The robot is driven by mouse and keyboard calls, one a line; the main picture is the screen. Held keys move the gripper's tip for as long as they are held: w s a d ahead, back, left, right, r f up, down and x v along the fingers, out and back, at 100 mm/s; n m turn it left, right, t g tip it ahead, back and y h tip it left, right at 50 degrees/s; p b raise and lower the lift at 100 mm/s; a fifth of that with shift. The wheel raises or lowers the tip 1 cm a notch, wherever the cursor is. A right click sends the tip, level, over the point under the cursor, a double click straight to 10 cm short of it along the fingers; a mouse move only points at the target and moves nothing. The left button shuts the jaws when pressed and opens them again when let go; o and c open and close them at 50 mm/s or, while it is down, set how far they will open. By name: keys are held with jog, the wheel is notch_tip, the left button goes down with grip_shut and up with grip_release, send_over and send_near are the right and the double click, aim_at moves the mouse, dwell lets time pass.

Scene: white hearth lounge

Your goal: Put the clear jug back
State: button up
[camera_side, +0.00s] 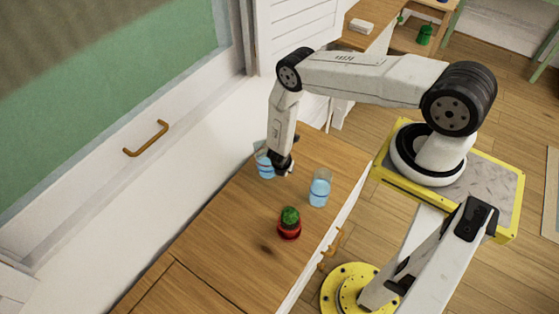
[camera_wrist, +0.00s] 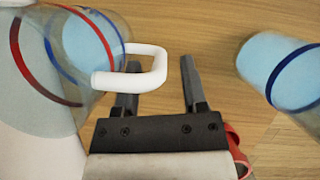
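The clear jug (camera_side: 264,166) stands on the wooden counter near the white wall, partly hidden by my gripper. It has pale blue contents and coloured bands. In the wrist view the jug (camera_wrist: 85,45) fills the upper left, with a red and a blue band and a white handle (camera_wrist: 158,68) pointing right. My gripper (camera_wrist: 160,75) is open, with its fingers apart. The handle's outer bar shows between them, and the handle crosses in front of the left finger. I cannot tell whether they touch. From the side, my gripper (camera_side: 281,170) points down at the jug's right.
A second clear vessel with blue contents (camera_side: 320,188) stands right of my gripper; it also shows in the wrist view (camera_wrist: 285,70). A red pot with a green cactus (camera_side: 289,228) stands nearer the front. The counter (camera_side: 210,245) is clear toward the lower left.

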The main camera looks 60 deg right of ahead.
jog(key=shift+r, duration=0.1)
dwell(0.3)
jog(key=v, duration=1.2)
dwell(0.3)
dwell(0.5)
notch_tip(320, 180, up, 21)
jog(key=a+m, duration=0.2)
jog(key=m, duration=0.8)
jog(key=s+a+r+m+y, duration=0.2)
jog(key=s+r+m, duration=0.2)
jog(key=r, duration=0.3)
jog(key=s+a+r+m+t+y, duration=0.1)
jog(key=s+a+r+m+y, duration=0.1)
jog(key=r+m, duration=0.4)
jog(key=shift+s+a+r+t, duration=0.3)
jog(key=shift+s+a+r, duration=0.15)
jog(key=shift+s+r, duration=0.7)
